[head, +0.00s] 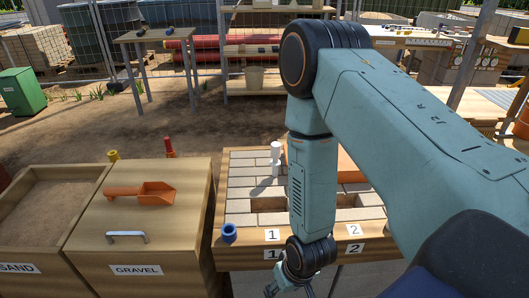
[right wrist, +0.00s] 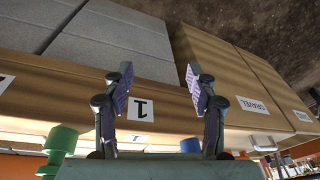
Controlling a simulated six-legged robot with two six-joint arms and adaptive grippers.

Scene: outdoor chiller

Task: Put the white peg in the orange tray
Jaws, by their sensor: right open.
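The white peg (head: 275,156) stands upright on the paved top of the wooden bench, left of my right arm. An orange surface (head: 350,172), which looks like the orange tray, lies at the back of the bench; my arm hides much of it. My right gripper (head: 289,291) is low at the bench's front edge, below the white peg in the picture and apart from it. In the right wrist view the right gripper (right wrist: 160,75) is open with nothing between its fingers, facing the bench front with a number 1 label. The peg and tray do not show there.
A blue peg-like piece (head: 229,232) sits at the bench's front left corner. A gravel box (head: 190,230) with an orange scoop (head: 153,193) stands to the left. Bricks and recesses cover the bench top. A green piece (right wrist: 60,145) shows in the wrist view.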

